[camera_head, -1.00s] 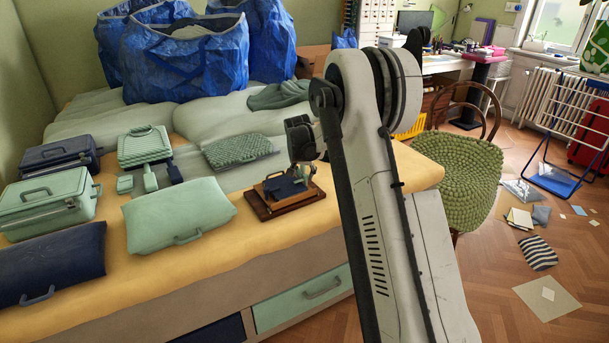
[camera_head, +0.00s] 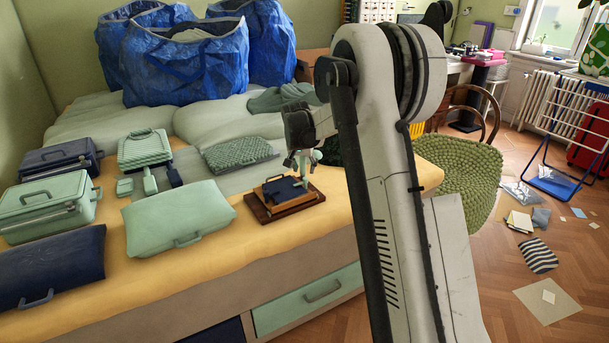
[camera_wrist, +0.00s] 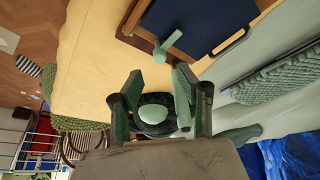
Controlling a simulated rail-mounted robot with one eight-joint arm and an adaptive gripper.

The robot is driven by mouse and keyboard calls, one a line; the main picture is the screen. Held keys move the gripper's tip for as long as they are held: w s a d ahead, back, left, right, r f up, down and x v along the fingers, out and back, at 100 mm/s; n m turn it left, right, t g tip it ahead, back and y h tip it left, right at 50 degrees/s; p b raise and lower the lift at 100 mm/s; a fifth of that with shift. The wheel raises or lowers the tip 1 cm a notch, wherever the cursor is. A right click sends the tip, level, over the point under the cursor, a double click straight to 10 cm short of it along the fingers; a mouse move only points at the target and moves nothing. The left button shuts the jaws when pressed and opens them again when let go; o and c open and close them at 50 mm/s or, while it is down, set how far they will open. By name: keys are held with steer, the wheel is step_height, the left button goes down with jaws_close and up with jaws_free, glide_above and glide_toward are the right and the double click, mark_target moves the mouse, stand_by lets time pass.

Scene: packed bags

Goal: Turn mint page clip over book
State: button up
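A small navy book (camera_head: 284,188) lies on a wooden stand (camera_head: 263,210) near the bed's front edge. In the wrist view the navy book (camera_wrist: 190,25) fills the top, with its wooden edge (camera_wrist: 135,18) beside it. A mint page clip (camera_wrist: 161,48) stands at the book's edge there; in the head view it is too small to tell apart clearly. My gripper (camera_head: 304,163) is above the right side of the book. In the wrist view my gripper (camera_wrist: 152,84) has its fingers spread, with the clip beyond the fingertips. A mint rounded shape (camera_wrist: 155,112) shows between the finger bases; I cannot tell what it is.
Mint and navy cases (camera_head: 178,216) lie left of the book. Blue bags (camera_head: 187,62) stand at the back. A green chair (camera_head: 452,182) is close on the right.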

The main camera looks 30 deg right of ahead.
steer(key=v, duration=0.5)
steer(key=shift+s+a+r, duration=0.1)
steer(key=shift+s+r, duration=0.05)
steer(key=shift+r, duration=0.15)
steer(key=s+a+r+n+t+y+p, duration=0.1)
steer(key=s+a+r+n, duration=0.1)
steer(key=s+a+r, duration=0.55)
steer(key=s+a+r+n+t+p, duration=0.15)
steer(key=s+a+r, duration=0.5)
steer(key=s, duration=0.65)
steer(key=s+a+n+y+p, duration=0.1)
steer(key=s+a+n, duration=0.1)
steer(key=s, duration=0.9)
steer(key=s+a+f+n+t+p, duration=0.1)
steer(key=s+a, duration=0.3)
steer(key=s, duration=0.7)
steer(key=shift+s+a+n+y+p, duration=0.4)
steer(key=shift+n+p, duration=0.2)
steer(key=shift+n, duration=0.05)
